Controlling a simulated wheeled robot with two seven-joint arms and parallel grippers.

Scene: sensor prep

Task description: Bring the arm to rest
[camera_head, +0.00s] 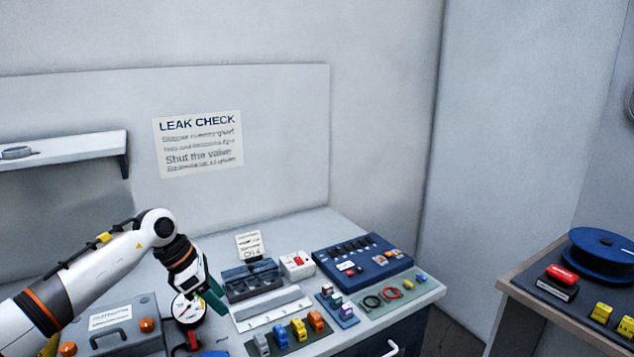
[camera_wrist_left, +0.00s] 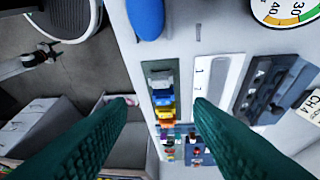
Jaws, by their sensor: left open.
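My left arm (camera_head: 95,272) comes in from the left of the head view, bent at the elbow, with its forearm angled down over the bench. My left gripper (camera_head: 213,299) has green fingers and hangs beside a round dial gauge (camera_head: 184,313), partly covering it. In the left wrist view the two fingers of my left gripper (camera_wrist_left: 160,104) stand wide apart with nothing held between them. Behind the gap lie the bench edge and a strip of coloured blocks (camera_wrist_left: 162,95).
The bench holds a grey case (camera_head: 122,343), a white slotted rail (camera_head: 270,309), coloured blocks on a dark mat (camera_head: 283,349), a grey rack (camera_head: 250,284) and a blue tray (camera_head: 340,252). A shelf (camera_head: 65,149) juts from the wall. A side table (camera_head: 540,309) stands right.

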